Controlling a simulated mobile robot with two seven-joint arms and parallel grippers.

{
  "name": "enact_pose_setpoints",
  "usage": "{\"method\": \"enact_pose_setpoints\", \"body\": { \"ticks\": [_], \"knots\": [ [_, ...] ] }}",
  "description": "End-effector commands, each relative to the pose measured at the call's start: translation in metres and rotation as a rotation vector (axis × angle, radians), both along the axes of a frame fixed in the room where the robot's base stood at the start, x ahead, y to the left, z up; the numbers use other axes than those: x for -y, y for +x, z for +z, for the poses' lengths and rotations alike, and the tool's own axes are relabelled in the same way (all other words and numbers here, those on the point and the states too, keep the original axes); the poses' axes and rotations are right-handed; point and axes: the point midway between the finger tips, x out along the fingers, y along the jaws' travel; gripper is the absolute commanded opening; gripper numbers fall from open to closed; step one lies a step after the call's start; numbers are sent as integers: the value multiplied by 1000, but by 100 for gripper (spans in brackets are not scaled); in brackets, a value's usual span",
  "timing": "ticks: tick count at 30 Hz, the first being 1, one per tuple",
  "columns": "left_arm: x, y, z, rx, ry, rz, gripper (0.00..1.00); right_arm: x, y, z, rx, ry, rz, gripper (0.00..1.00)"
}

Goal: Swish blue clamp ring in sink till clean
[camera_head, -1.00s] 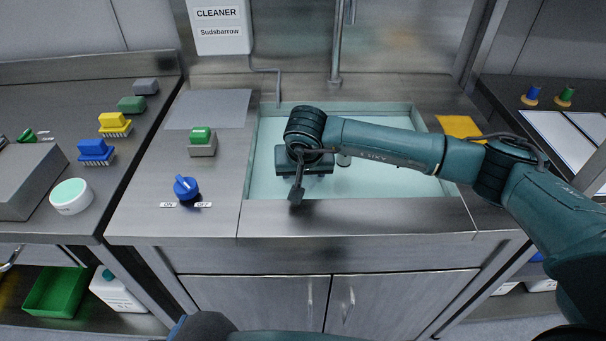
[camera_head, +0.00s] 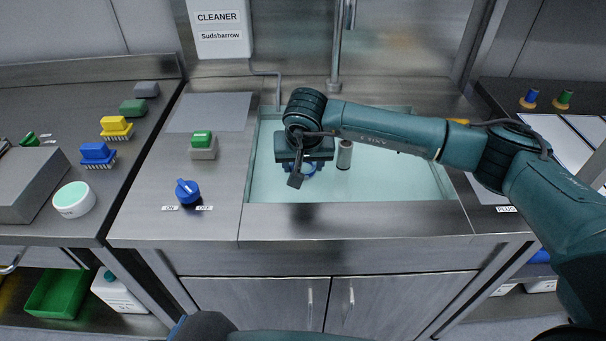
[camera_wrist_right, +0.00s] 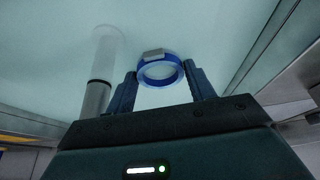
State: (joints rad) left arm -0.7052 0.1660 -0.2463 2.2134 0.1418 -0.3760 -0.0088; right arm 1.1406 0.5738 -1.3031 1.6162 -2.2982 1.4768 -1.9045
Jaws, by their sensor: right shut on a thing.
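The blue clamp ring (camera_wrist_right: 160,70), with a grey block on its rim, is held between the two fingers of my right gripper (camera_wrist_right: 160,82) in the right wrist view. In the head view, my right gripper (camera_head: 306,160) points down over the left part of the sink (camera_head: 400,190). A bit of the blue ring (camera_head: 309,169) shows below it; the rest is hidden by the wrist. The sink holds pale teal liquid. I cannot tell whether the ring touches it. No dirt is discernible on the ring. My left gripper is not in view.
A grey upright pipe (camera_head: 344,155) stands in the sink just right of the gripper. A blue knob (camera_head: 187,191) and a green-topped block (camera_head: 202,145) are left of the sink. A white cleaner dispenser (camera_head: 220,28) hangs behind. Brushes stand on the left counter.

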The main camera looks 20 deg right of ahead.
Motion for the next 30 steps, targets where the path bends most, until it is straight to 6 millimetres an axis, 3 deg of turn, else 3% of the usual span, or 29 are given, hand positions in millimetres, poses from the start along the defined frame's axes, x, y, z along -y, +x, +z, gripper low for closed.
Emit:
{"method": "enact_pose_setpoints", "body": {
  "ticks": [30],
  "knots": [
    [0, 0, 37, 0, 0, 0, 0, 0, 0, 68, 0, -1, -1, 30]
  ]
}}
